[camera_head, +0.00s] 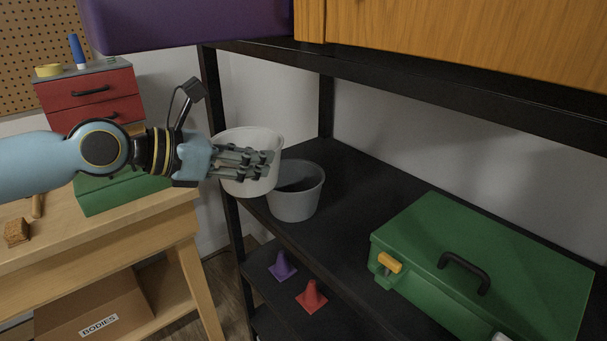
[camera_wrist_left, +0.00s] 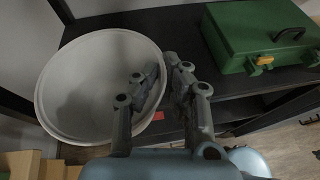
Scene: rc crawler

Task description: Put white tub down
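The white tub (camera_head: 240,138) is at the left end of the black shelf, in the grasp of my left gripper (camera_head: 265,158). It also shows in the left wrist view (camera_wrist_left: 85,90), empty, with one finger inside its rim and the other outside. My left gripper (camera_wrist_left: 164,72) is closed on the tub's wall. The tub overlaps the shelf's left edge in the head view; I cannot tell whether its base touches the shelf. My right gripper is in neither view.
A grey tub (camera_head: 294,204) stands on the shelf (camera_head: 345,175) just right of the white tub. A green case (camera_head: 480,255) sits farther right. Bare shelf lies between them. A purple bin (camera_head: 185,22) is above. Purple and red cones (camera_head: 311,297) are below. A workbench (camera_head: 120,225) is left.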

